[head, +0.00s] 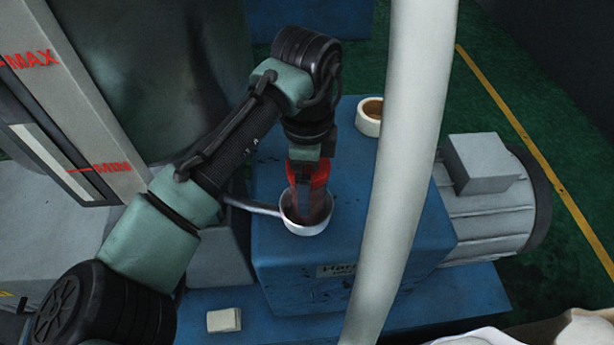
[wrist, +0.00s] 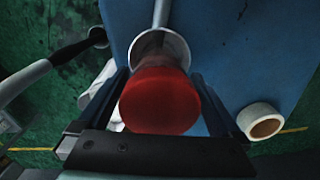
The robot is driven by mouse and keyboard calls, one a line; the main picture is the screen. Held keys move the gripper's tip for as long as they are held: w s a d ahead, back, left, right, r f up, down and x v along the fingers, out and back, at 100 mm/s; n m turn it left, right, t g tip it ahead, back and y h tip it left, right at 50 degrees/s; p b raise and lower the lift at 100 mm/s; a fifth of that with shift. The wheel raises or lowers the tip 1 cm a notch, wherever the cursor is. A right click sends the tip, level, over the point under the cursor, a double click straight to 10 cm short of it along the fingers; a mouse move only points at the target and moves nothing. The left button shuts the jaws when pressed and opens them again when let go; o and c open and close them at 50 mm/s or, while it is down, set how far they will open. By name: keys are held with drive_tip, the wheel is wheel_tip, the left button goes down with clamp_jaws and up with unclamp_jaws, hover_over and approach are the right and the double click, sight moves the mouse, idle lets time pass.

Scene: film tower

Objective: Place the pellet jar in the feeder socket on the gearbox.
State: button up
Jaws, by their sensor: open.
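The pellet jar, with a red lid (wrist: 160,100), stands between the two fingers of my gripper (wrist: 159,76) in the wrist view. My gripper is open, with a finger on either side of the jar. In the head view the red of the jar (head: 320,172) shows behind a dark finger. The jar's lower end is inside the white ring of the feeder socket (head: 304,229), on top of the blue gearbox (head: 280,262). The ring also shows beyond the lid in the wrist view (wrist: 179,44). How deep the jar sits is hidden.
A cream tape roll (head: 369,124) lies on the gearbox behind the socket. A thick pale pipe (head: 398,150) crosses the head view just right of the socket. A grey motor (head: 488,200) stands at the right. A small pale block (head: 224,320) lies at the front.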

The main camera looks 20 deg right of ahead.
wheel_tip(320, 180, up, 11)
drive_tip(key=shift+r+p, duration=0.2)
drive_tip(key=shift+p, duration=0.15)
drive_tip(key=shift+r, duration=0.5)
drive_tip(key=shift+d, duration=0.1)
